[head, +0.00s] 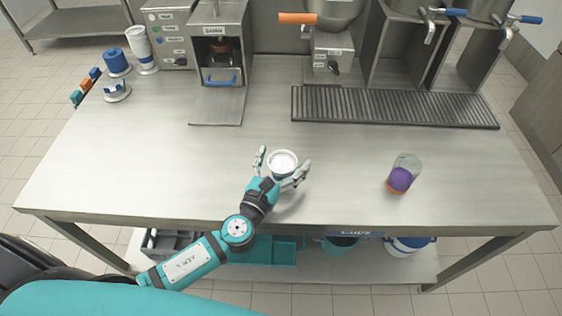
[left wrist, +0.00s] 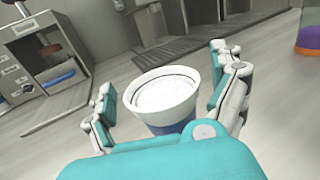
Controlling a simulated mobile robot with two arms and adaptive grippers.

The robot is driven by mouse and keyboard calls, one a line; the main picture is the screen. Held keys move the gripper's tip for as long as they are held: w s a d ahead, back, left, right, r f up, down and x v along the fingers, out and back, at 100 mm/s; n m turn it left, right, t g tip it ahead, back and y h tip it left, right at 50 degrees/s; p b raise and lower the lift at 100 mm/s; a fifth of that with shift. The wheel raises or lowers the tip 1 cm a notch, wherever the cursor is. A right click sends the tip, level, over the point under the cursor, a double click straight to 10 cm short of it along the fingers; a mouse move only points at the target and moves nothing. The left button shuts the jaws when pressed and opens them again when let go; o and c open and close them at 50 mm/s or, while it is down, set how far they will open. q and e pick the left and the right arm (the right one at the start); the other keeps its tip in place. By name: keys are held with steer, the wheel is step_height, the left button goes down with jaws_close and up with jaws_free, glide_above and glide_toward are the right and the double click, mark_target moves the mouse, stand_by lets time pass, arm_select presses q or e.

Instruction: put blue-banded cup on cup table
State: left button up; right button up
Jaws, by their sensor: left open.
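The blue-banded cup (head: 283,162) is white with a blue band and stands upright on the steel table (head: 130,160), near the middle. In the left wrist view the cup (left wrist: 163,97) shows its white rim, a pale filling inside and the blue band low on its side. My left gripper (head: 284,168) is open, with one finger on either side of the cup. The left wrist view also shows the open fingers around it, and I cannot tell whether they touch it. My right gripper is not in view.
A clear cup with purple and orange contents (head: 402,176) stands to the right. A sealer machine (head: 219,60), a drain grate (head: 390,107) and dispensers line the back. Stacked cups (head: 141,47) and a blue roll (head: 116,62) stand at back left. The left tabletop is clear.

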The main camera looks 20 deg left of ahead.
arm_select(q)
steer(key=shift+r, duration=0.25)
steer(key=s+b, duration=0.1)
steer(key=s, duration=0.2)
steer(key=s+a+b, duration=0.1)
steer(key=s, duration=0.3)
steer(key=s+b, duration=0.1)
steer(key=s, duration=0.2)
steer(key=shift+s+a+f, duration=0.25)
steer(key=shift+s+f, duration=0.05)
steer(key=shift+s, duration=0.05)
steer(key=shift+s+a+r, duration=0.1)
steer(key=shift+s+r, duration=0.1)
steer(key=shift+s, duration=0.4)
steer(key=shift+f, duration=0.1)
